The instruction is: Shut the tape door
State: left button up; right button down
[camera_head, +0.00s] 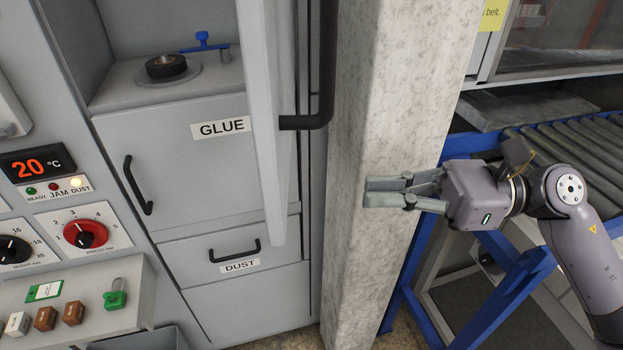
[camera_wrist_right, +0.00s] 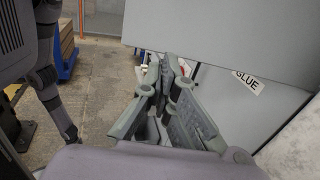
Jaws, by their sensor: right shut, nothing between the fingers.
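The tape door (camera_head: 264,110) is a tall light grey panel standing open, swung outward and seen almost edge-on in the head view. A black bar handle (camera_head: 318,110) is on its right side. Behind it is an open compartment with a black roll on a spindle (camera_head: 166,66) and a blue lever (camera_head: 205,43). My right gripper (camera_head: 368,192) is shut and empty, in front of the concrete pillar, right of the door and apart from its handle. In the right wrist view, its fingertips (camera_wrist_right: 167,62) overlap the lower edge of a large grey panel; contact is unclear. My left gripper is not identifiable.
A concrete pillar (camera_head: 385,90) stands right of the cabinet. Beyond it are a roller conveyor (camera_head: 570,140) and blue frame (camera_head: 500,290). The GLUE door (camera_head: 185,165) and DUST drawer (camera_head: 235,255) are shut below the compartment. A control panel is at left.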

aim_at(287, 196)
jog(key=a+p, duration=0.1)
jog(key=a, duration=0.1)
jog(key=a+p, duration=0.2)
jog(key=a, duration=0.1)
jog(key=a+p, duration=0.1)
jog(key=a, duration=0.2)
jog(key=shift+s+r, duration=0.15)
jog(key=shift+r, duration=0.15)
jog(key=shift+a+f+p, duration=0.25)
jog(key=shift+a+p, duration=0.1)
jog(key=shift+a, duration=0.25)
